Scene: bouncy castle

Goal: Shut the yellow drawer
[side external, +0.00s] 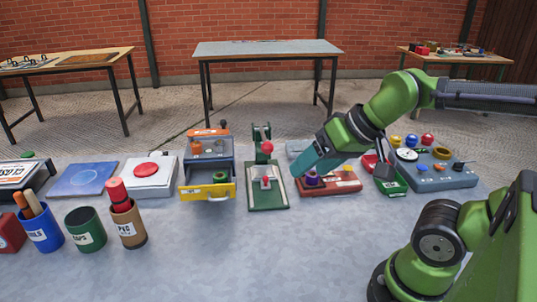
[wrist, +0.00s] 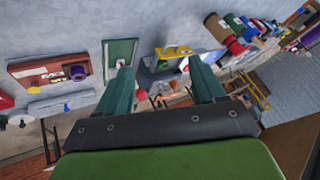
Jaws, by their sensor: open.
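The yellow drawer (side external: 190,194) sticks out from the front of a small grey cabinet (side external: 208,165) with an orange top. A green round thing (side external: 220,177) lies inside the drawer. Yellow edges of the drawer (wrist: 172,50) also show in the wrist view, between and beyond the fingertips. My gripper (side external: 303,166) is to the right of the drawer, past the green stand, and apart from it. In the wrist view my gripper (wrist: 158,68) has its two teal fingers spread with nothing between them. Its fingertips partly overlap in the side view.
A green stand with a red knob (side external: 268,197) stands between the drawer and my gripper. A red tray (side external: 338,187) lies just under the gripper. Blue, green and brown cups (side external: 127,226) stand left of the drawer. The grey table in front is clear.

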